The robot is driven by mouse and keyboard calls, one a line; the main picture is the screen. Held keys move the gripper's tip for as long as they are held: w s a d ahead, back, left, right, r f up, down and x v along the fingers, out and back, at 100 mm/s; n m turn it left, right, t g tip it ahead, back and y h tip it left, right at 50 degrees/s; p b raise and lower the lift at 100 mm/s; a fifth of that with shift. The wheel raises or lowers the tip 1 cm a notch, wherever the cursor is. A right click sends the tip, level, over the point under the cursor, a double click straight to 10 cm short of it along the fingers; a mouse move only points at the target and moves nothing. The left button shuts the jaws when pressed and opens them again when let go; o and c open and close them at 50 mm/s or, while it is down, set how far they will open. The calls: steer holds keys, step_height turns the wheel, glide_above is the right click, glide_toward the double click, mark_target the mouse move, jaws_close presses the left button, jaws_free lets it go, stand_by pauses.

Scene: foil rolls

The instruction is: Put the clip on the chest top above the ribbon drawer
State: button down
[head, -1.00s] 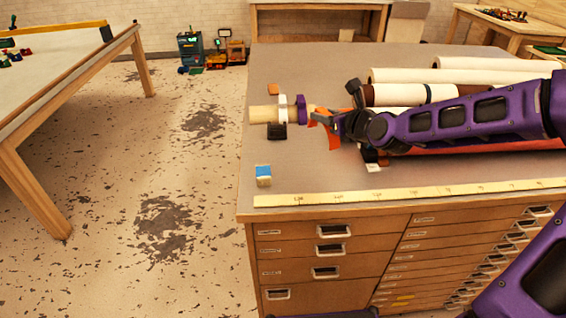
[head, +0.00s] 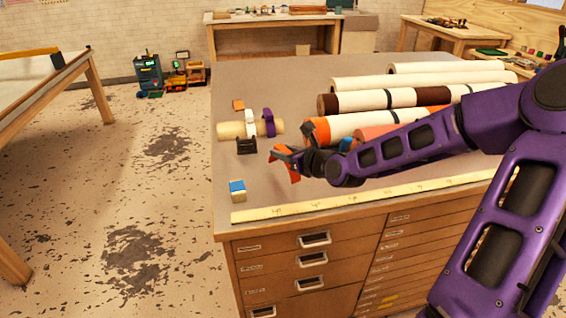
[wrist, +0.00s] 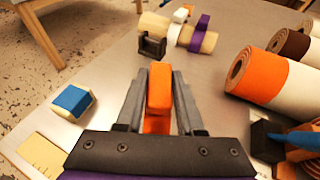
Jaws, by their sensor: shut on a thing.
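My gripper (head: 287,164) is shut on an orange clip (wrist: 159,98), which shows between the two grey fingers in the wrist view. The clip is held over the chest top (head: 300,85), in front of a short wooden dowel (head: 229,130). Its height above the surface is hard to tell. The dowel carries a white clip (head: 250,122) and a purple clip (head: 269,122). The chest front has drawers (head: 300,260) with small labels; I cannot read which one is the ribbon drawer.
A blue-topped block (head: 237,190) and a yellow ruler strip (head: 350,197) lie near the front edge. A black holder (head: 246,146) is beside the dowel. Large rolls (head: 390,98) fill the right side. The front-left top between block and gripper is clear.

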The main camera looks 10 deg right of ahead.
steer(key=shift+f, duration=1.25)
steer(key=shift+f, duration=0.15)
steer(key=c, duration=0.5)
jaws_free()
steer(key=shift+r, duration=0.2)
steer(key=shift+p+v, duration=1.2)
steer(key=shift+v, duration=4.8)
steer(key=shift+f, duration=0.1)
